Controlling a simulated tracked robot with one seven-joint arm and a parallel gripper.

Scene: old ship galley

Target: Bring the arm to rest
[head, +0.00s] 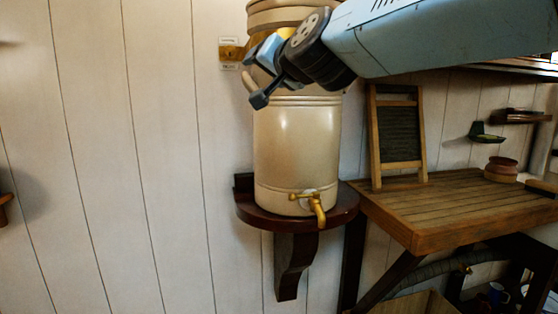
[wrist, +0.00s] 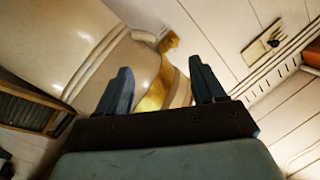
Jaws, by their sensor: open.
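My gripper (wrist: 163,82) is open in the wrist view, its two dark fingers apart with nothing between them. In the head view my gripper (head: 254,84) is at the end of my blue-grey arm, which reaches in from the upper right. It is in front of the upper part of a large cream crock (head: 297,150) with a brass tap. I cannot tell how much space is between the gripper and the crock. The crock (wrist: 75,40) also shows in the wrist view, tilted, at upper left. My arm hides part of the crock's upper body.
The crock stands on a dark wooden wall shelf (head: 270,222). To the right are a slatted wooden counter (head: 460,205), a framed dark board (head: 399,135) and a small brown pot (head: 501,169). The left wall is mostly bare.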

